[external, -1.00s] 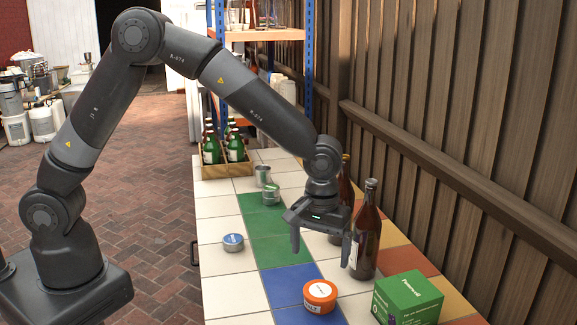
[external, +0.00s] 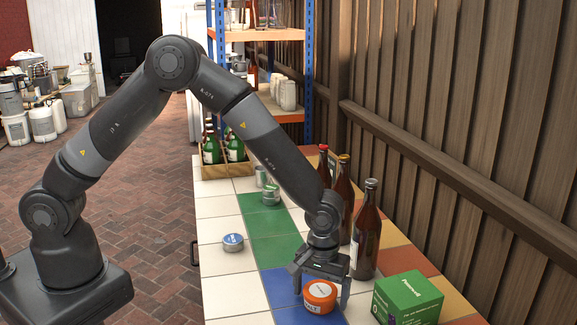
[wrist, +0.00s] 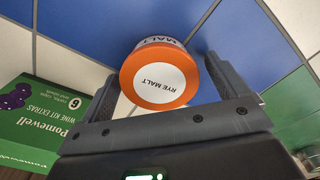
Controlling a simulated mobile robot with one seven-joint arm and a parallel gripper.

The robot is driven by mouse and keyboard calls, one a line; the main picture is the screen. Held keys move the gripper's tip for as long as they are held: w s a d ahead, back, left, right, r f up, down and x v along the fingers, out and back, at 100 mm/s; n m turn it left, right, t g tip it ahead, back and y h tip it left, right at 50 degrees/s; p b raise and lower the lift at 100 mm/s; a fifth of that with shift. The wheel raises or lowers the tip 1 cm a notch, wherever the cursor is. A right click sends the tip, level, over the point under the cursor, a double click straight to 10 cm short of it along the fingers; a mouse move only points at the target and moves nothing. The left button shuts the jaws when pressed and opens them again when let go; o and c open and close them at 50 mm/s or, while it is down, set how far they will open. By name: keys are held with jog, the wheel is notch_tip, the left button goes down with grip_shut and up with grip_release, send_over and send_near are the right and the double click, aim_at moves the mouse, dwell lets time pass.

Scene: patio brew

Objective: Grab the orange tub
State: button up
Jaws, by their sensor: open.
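The orange tub (external: 320,296) with a white "RYE MALT" lid stands on a blue tile of the table. My gripper (external: 320,299) is open and points down, low over the tub, with a finger on either side.
A green box (external: 407,298) stands close to the right of the tub. Brown bottles (external: 366,235) stand behind my gripper on the right.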

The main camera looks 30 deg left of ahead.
jog(key=c, duration=1)
jog(key=shift+r, duration=0.1)
